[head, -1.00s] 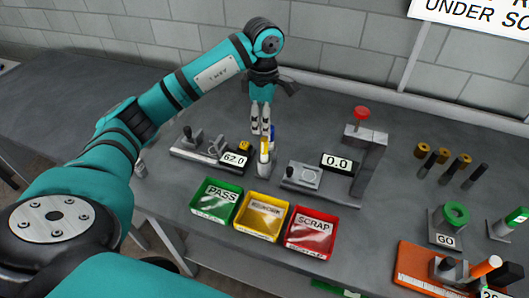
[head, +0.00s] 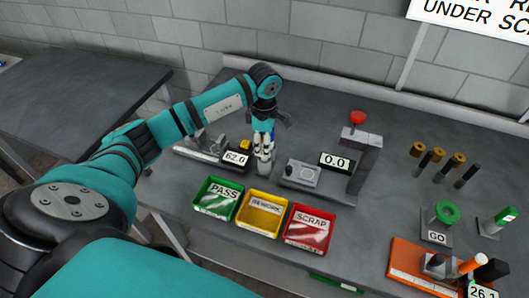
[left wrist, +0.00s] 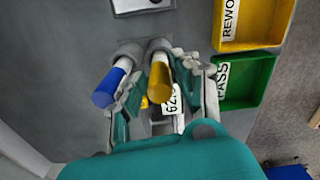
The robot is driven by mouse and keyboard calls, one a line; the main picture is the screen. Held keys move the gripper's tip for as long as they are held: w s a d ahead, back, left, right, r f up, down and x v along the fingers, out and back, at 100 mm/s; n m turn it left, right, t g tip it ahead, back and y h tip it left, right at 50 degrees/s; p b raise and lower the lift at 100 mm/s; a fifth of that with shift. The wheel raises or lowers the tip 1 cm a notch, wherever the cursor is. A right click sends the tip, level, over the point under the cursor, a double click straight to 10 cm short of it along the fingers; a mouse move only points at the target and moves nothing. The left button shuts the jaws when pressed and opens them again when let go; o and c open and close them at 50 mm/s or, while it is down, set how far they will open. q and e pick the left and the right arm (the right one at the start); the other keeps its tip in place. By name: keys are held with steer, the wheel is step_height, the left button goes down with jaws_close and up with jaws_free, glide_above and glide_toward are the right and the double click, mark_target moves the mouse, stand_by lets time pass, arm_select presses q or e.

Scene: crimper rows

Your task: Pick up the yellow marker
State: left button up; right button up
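The yellow marker (left wrist: 160,82) stands in a grey round holder (left wrist: 158,46) in the left wrist view. My left gripper (left wrist: 158,70) points down with its fingers open on either side of the yellow marker. A blue marker (left wrist: 110,86) stands in a second holder beside it, just outside one finger. In the head view my left gripper (head: 263,158) is low over the bench at the holders. It hides most of the yellow marker there; a bit of the blue marker (head: 274,131) shows behind it. My right gripper is not in view.
Green PASS (head: 217,214), yellow REWORK (head: 260,231) and red SCRAP (head: 307,247) bins line the bench front. A gauge reading 62.0 (head: 237,157) is close left of the gripper; a press stand (head: 364,165) is to the right.

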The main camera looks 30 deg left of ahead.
arm_select(q)
jaws_close()
